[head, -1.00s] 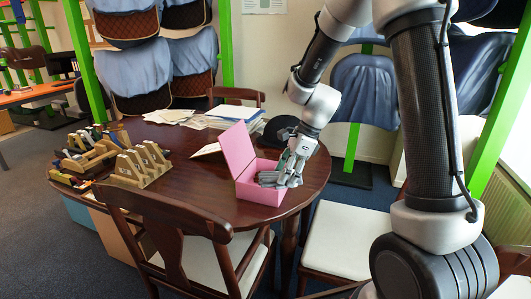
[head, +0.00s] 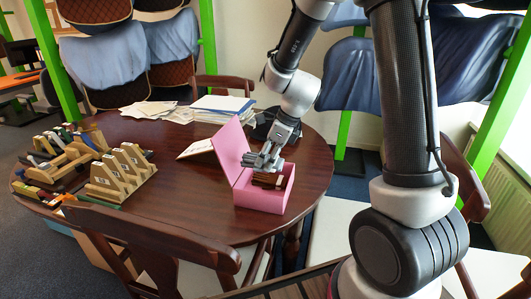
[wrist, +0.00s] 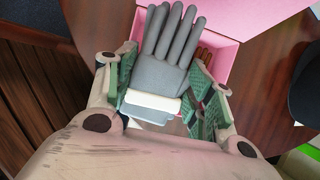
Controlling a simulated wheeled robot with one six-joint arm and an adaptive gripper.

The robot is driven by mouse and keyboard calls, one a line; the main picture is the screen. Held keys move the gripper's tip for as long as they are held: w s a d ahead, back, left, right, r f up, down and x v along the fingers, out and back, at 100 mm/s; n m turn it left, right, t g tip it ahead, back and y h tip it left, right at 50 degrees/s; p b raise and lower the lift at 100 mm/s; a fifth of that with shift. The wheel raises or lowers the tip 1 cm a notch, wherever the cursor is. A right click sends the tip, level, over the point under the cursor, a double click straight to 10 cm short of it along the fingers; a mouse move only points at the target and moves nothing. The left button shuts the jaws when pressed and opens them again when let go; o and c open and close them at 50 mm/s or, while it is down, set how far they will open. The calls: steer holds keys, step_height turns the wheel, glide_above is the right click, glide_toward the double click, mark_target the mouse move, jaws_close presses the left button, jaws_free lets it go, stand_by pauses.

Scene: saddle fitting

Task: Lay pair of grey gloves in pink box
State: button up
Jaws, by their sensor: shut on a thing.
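The pair of grey gloves (head: 262,160) is held by my gripper (head: 278,146) above the open pink box (head: 262,199). In the wrist view the gloves (wrist: 172,55) lie between the green-padded fingers of my gripper (wrist: 163,95), glove fingers pointing away over the box (wrist: 232,48). A pale cuff band shows near the palm. The pink box stands on the table with its lid (head: 231,150) raised on the left side. Brown items (head: 267,181) lie inside the box. The gloves hide part of the box's interior in the wrist view.
The dark round table (head: 190,215) also carries wooden racks (head: 118,175) with tools at the left and stacks of paper (head: 220,107) at the back. A booklet (head: 197,149) lies beside the lid. Wooden chairs stand around the table.

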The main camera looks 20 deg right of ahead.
steer(key=shift+f, duration=2.85)
steer(key=shift+f, duration=0.35)
steer(key=shift+f, duration=0.35)
steer(key=shift+f, duration=0.85)
steer(key=o, duration=1.1)
steer(key=o, duration=0.4)
steer(key=shift+s, duration=0.1)
